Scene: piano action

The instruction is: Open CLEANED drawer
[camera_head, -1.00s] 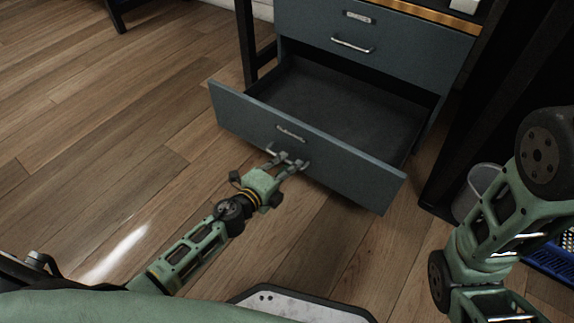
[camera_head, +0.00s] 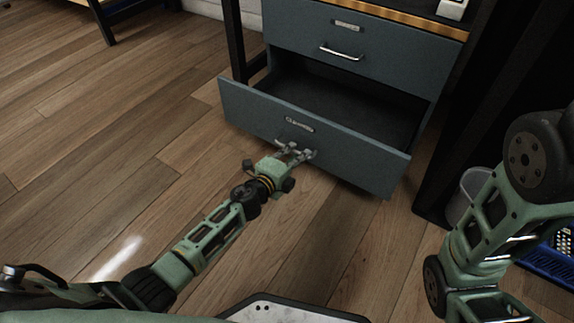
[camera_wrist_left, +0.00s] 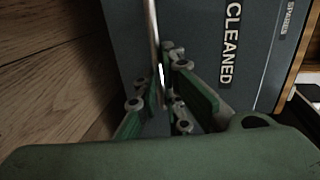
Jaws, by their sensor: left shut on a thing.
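The CLEANED drawer (camera_head: 345,155) is the grey-blue lower drawer of a cabinet. It stands partly out, with its dark empty-looking inside (camera_head: 345,105) showing from above. Its label reads CLEANED in the left wrist view (camera_wrist_left: 232,42). My left gripper (camera_head: 297,153) is at the drawer front, just below the label, shut on the drawer's bar handle (camera_wrist_left: 154,35). In the wrist view the fingers (camera_wrist_left: 163,95) close around the bar, and part of the bar is hidden between them. My right gripper is out of view; only links of my right arm show.
The shut drawer above (camera_head: 350,45) has its own handle (camera_head: 341,52); its label reads SPARES in the wrist view (camera_wrist_left: 290,18). A pale bin (camera_head: 468,190) and a blue basket (camera_head: 553,262) stand at the right. Wooden floor (camera_head: 110,140) is clear at the left.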

